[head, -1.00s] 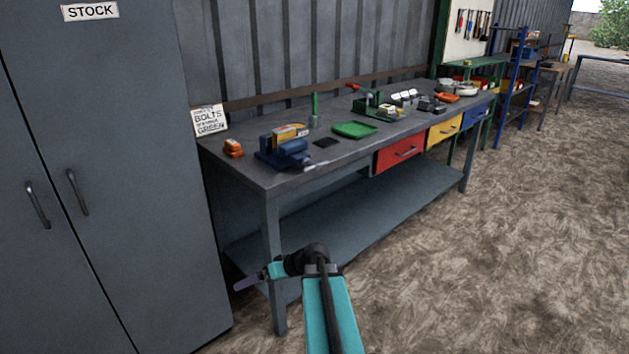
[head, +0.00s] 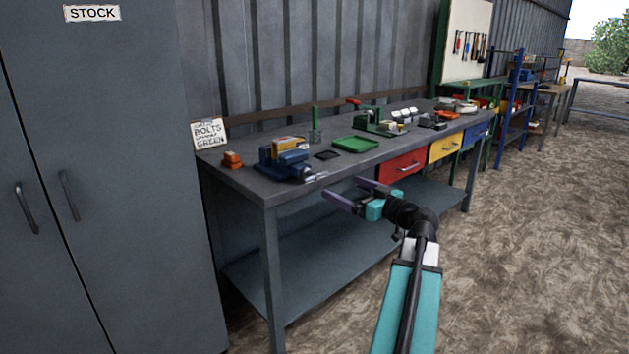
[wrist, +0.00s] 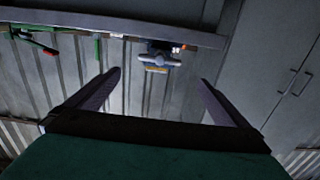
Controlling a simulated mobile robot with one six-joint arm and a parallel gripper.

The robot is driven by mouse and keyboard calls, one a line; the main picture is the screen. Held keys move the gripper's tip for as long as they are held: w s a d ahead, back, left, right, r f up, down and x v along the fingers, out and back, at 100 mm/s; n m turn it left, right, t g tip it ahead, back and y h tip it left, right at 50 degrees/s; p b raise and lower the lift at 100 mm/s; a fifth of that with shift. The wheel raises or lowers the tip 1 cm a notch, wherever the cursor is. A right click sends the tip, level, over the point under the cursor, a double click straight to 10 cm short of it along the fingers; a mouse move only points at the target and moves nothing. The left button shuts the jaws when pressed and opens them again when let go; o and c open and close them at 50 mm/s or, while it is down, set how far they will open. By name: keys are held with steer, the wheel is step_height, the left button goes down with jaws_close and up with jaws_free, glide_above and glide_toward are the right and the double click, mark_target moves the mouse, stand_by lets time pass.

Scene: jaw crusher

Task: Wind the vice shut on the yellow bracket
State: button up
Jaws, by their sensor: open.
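The blue vice (head: 285,163) stands near the left front corner of the workbench. The yellow bracket (head: 289,143) sits at the top of the vice; whether the jaws touch it I cannot tell. A light metal handle (head: 316,177) shows at the vice's front right, by the bench edge. My gripper (head: 342,191) is open and empty, in front of the bench and to the right of the vice, apart from it. In the wrist view the vice (wrist: 160,57) and the bracket (wrist: 156,70) appear small, beyond and between the open fingers (wrist: 158,82).
On the workbench (head: 236,178) are an orange block (head: 232,160), a black pad (head: 327,155), a green tray (head: 355,145) and a green machine (head: 378,121). A sign about bolts (head: 209,134) stands behind. The grey stock cabinet (head: 110,200) closes off the left. Floor to the right is clear.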

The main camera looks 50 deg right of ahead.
mark_target(318, 176)
stand_by(0.4)
steer(key=w, duration=0.9)
steer(key=w+d, duration=0.1)
steer(key=w, duration=0.3)
steer(key=shift+w, duration=0.35)
steer(key=c, duration=1)
steer(key=shift+a, duration=0.25)
steer(key=shift+c, duration=0.2)
steer(key=shift+d, duration=0.15)
